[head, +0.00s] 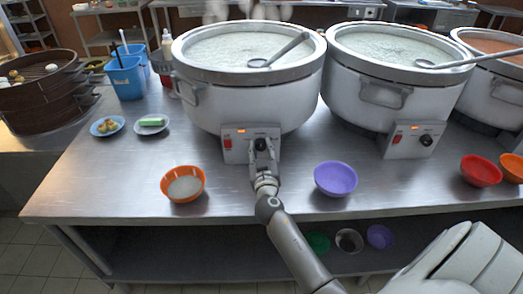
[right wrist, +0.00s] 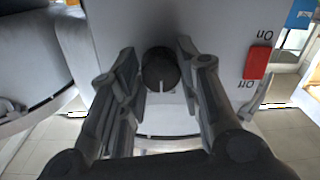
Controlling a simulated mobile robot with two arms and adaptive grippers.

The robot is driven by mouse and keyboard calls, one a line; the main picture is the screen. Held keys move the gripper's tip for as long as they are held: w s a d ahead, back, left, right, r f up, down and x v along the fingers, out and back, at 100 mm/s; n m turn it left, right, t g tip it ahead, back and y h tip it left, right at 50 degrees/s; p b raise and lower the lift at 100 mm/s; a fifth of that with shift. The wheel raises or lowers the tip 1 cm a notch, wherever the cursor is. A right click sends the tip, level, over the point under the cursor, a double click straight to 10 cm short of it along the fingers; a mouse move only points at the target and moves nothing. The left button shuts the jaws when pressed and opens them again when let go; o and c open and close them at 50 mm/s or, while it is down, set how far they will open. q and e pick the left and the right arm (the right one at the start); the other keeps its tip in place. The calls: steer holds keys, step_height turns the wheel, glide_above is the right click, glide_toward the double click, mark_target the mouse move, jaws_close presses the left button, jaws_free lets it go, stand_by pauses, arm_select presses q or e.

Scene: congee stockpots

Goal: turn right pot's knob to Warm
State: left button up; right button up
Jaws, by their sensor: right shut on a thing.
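In the head view a big grey pot of white congee (head: 250,95) stands at the middle, its front control box (head: 236,154) carrying a lit orange display and a red switch. My right gripper (head: 262,147) is at the box's dark knob, partly hiding it. In the right wrist view the round black knob (right wrist: 160,70) sits between the fingers of my right gripper (right wrist: 159,62), which is shut on it. Its white mark points down in that picture. A red On/Off switch (right wrist: 257,62) is beside it. No Warm label is readable. A second congee pot (head: 385,90) with its own knob (head: 427,140) stands to the right. My left gripper is not seen.
An orange bowl (head: 183,184) and a purple bowl (head: 336,178) stand on the steel counter (head: 110,185) either side of my right arm. Ladles (head: 285,50) rest in the pots. Blue containers (head: 126,78) and a steamer (head: 45,100) are at the left.

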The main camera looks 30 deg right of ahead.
steer(key=shift+n, duration=1.3)
steer(key=n, duration=0.3)
steer(key=shift+r+n, duration=0.1)
steer(key=shift+n, duration=0.2)
steer(key=n, duration=0.3)
steer(key=shift+g+p, duration=0.3)
steer(key=shift+p, duration=0.05)
steer(key=shift+n+p, duration=0.35)
steer(key=shift+n, duration=1.75)
steer(key=o, duration=1)
